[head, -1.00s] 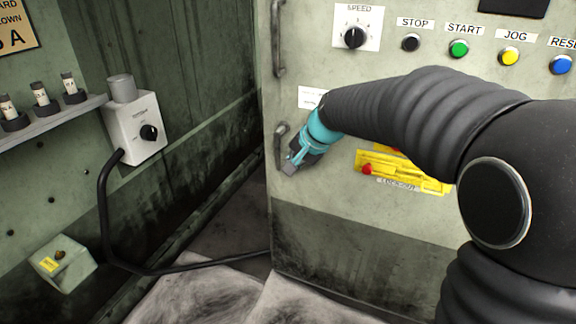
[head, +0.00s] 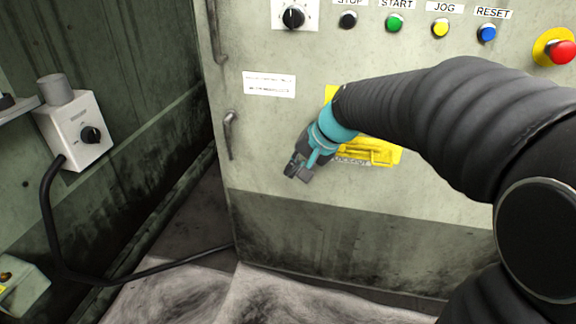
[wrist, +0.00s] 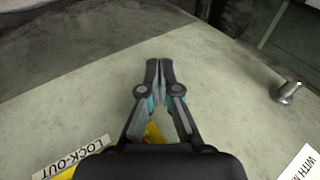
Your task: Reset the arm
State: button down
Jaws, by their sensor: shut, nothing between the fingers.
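My gripper (head: 298,172) hangs in front of the lower part of the control cabinet door (head: 270,220), below and right of the door handle (head: 230,135). In the wrist view my gripper (wrist: 159,64) is shut with its fingertips together and nothing between them. It is apart from the handle, which shows at the right of the wrist view (wrist: 288,92). My arm comes in from the right and hides part of the yellow lock-out station (head: 372,152).
The cabinet carries a speed dial (head: 293,17), green (head: 394,22), yellow (head: 440,28) and blue (head: 487,33) buttons, and a red emergency knob (head: 562,51). A grey switch box (head: 75,130) with a black cable is on the left. Floor shows below.

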jog(key=s+d+f+n+g+h+p, duration=0.15)
jog(key=s+d, duration=0.35)
jog(key=s, duration=0.5)
jog(key=s+d+r+n+t+h+p, duration=0.1)
jog(key=s+d+r+h+p, duration=0.1)
jog(key=s+r+p, duration=0.2)
jog(key=s+d+r+n+t+h+p, duration=0.1)
jog(key=s+d+r+t+p, duration=0.1)
jog(key=s+r, duration=0.5)
jog(key=shift+s+d+h+p, duration=0.35)
jog(key=shift+s+d+p, duration=0.5)
jog(key=shift+s+p, duration=0.3)
jog(key=shift+w+n, duration=0.1)
jog(key=shift+n, duration=0.15)
